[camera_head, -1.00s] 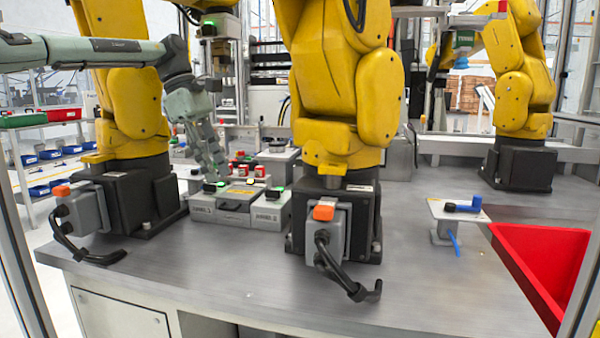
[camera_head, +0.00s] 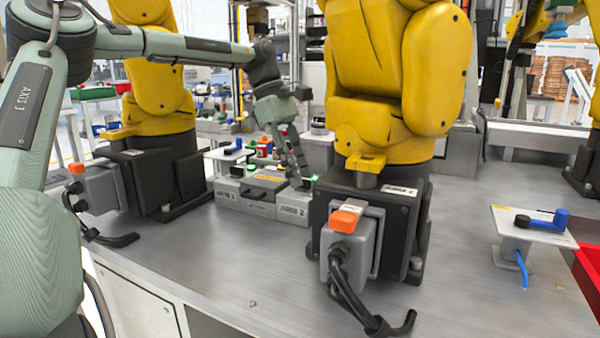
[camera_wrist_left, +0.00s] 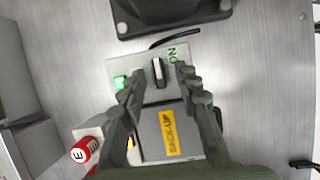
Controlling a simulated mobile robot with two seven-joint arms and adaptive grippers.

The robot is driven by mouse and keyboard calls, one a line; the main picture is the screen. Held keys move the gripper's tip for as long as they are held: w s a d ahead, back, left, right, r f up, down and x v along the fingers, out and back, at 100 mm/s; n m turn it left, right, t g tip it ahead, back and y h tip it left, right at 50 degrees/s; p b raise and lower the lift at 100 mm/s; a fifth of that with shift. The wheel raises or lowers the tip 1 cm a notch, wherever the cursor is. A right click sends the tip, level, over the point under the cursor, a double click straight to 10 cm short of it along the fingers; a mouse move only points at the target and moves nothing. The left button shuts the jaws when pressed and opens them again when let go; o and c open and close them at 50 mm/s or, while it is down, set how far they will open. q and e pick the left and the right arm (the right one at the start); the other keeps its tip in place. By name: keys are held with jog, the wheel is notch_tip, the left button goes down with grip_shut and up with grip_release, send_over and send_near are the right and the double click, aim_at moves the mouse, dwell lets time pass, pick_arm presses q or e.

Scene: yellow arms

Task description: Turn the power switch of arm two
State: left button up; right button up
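The arm two switch box (camera_head: 293,211) is a grey block on the table, left of the middle yellow arm's black base. In the left wrist view its light plate carries a dark upright knob (camera_wrist_left: 158,72), a green lit lamp (camera_wrist_left: 120,82) and green "ON" lettering (camera_wrist_left: 180,52). My left gripper (camera_head: 303,181) reaches down over this box. The left wrist view shows its fingers (camera_wrist_left: 160,79) apart, one on each side of the knob, with gaps between; it holds nothing. In the head view the fingers hide the knob. My right gripper is not in view.
A middle box with a yellow "BACK-UP" label (camera_wrist_left: 171,132) and the arm one box (camera_head: 227,193) stand alongside. Red cylinders (camera_wrist_left: 84,150) are close by. The middle yellow arm's base (camera_head: 405,225) is just right of the gripper. The front table (camera_head: 225,260) is mostly clear.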

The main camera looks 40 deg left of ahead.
pick_arm(q)
jog(key=shift+d+f, duration=0.15)
jog(key=shift+f, duration=0.15)
grip_shut()
